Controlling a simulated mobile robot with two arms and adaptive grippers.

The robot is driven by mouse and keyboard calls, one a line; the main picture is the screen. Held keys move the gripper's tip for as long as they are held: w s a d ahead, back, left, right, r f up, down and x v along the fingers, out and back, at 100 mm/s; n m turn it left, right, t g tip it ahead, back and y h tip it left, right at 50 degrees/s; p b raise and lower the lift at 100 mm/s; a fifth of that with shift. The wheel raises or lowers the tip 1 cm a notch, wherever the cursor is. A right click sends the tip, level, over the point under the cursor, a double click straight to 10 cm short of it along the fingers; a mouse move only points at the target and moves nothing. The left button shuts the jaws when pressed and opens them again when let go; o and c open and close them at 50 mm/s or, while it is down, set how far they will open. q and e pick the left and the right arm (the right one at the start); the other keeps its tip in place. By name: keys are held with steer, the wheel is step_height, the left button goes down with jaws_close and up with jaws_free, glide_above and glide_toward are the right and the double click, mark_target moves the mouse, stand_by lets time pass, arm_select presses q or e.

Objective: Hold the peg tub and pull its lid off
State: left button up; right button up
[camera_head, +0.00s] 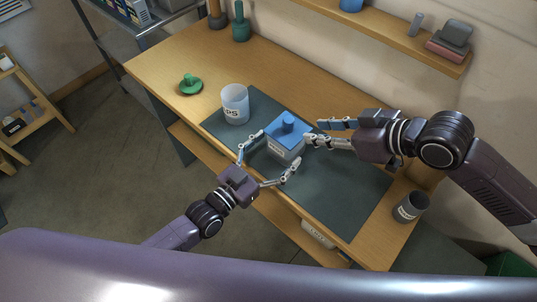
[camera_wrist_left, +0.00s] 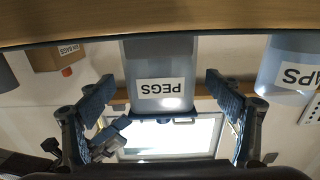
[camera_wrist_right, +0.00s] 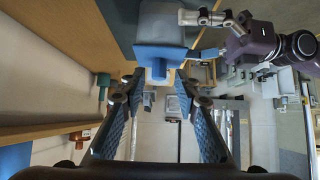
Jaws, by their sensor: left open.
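The peg tub (camera_head: 285,154) is a pale box labelled PEGS on the dark mat. Its square blue lid (camera_head: 280,128) with a round knob (camera_head: 288,121) sits on top. My left gripper (camera_head: 277,149) is open, its fingers either side of the tub. In the left wrist view, the tub (camera_wrist_left: 160,60) and lid (camera_wrist_left: 192,119) appear upside down between the spread fingers (camera_wrist_left: 165,95). My right gripper (camera_head: 313,132) is open just right of the lid. In the right wrist view, the knob (camera_wrist_right: 159,72) lies ahead between the open fingertips (camera_wrist_right: 158,77). I cannot tell whether any finger touches.
A clear round tub (camera_head: 235,108), its lettering ending in PS, stands left of the peg tub. A green knobbed lid (camera_head: 190,84) lies at the left. A dark cup (camera_head: 411,207) stands near the right edge. A wall shelf (camera_head: 400,40) runs above. The mat (camera_head: 345,200) is clear in front.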

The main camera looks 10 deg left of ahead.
arm_select(q)
steer(key=shift+x, duration=2.2)
steer(key=c, duration=1.5)
steer(key=o, duration=0.6)
steer(key=c, duration=0.5)
